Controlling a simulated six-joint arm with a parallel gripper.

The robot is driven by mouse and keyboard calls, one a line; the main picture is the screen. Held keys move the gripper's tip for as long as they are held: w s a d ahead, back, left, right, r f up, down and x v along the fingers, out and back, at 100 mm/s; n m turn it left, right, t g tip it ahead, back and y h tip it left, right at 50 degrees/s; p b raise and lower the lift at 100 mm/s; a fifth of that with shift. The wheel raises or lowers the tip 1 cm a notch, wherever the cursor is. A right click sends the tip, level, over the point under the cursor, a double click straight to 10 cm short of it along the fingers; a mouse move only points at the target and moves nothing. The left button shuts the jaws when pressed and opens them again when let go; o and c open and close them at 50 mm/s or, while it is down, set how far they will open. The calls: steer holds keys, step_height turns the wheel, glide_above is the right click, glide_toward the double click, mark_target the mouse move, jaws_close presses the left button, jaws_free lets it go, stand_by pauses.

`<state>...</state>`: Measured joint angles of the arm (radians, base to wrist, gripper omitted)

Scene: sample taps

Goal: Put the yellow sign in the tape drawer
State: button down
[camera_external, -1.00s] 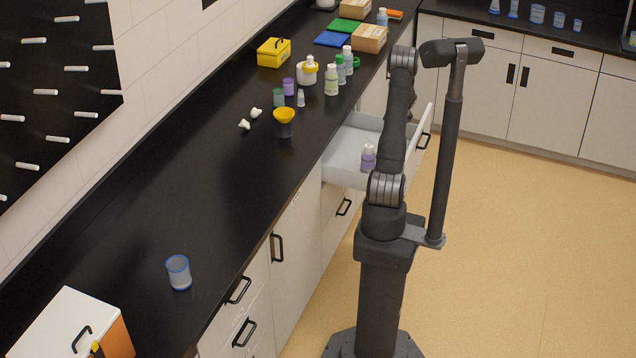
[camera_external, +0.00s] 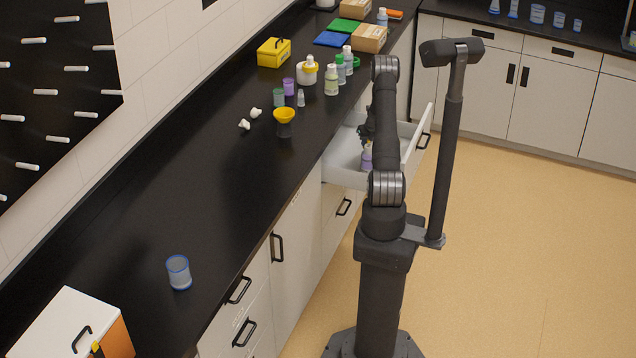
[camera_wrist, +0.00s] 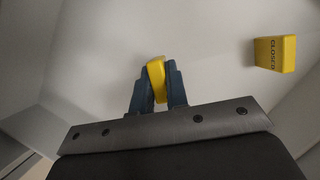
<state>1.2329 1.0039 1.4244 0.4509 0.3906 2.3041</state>
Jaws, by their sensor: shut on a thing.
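The wrist view shows my gripper (camera_wrist: 157,88) shut on a narrow yellow piece (camera_wrist: 157,70). No lettering shows on its visible side, so I cannot tell if it is a sign. In the external view, my gripper (camera_external: 366,138) is over the open, pale drawer (camera_external: 340,160), partly hidden by my arm. A purple bottle (camera_external: 366,161) is in the drawer, close below my gripper. No drawer label is readable.
The drawer front (camera_external: 417,145) stands out from the black counter (camera_external: 215,195). Several bottles, a yellow funnel (camera_external: 284,117) and a yellow box (camera_external: 273,52) are on the counter. A blue-rimmed beaker (camera_external: 179,272) stands at the near end. The counter's middle is mostly clear.

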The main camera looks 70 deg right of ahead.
steer(key=shift+f, duration=1.7)
steer(key=shift+f, duration=0.1)
steer(key=c, duration=1.4)
jaws_free()
steer(key=v, duration=1.2)
steer(key=x, duration=1.2)
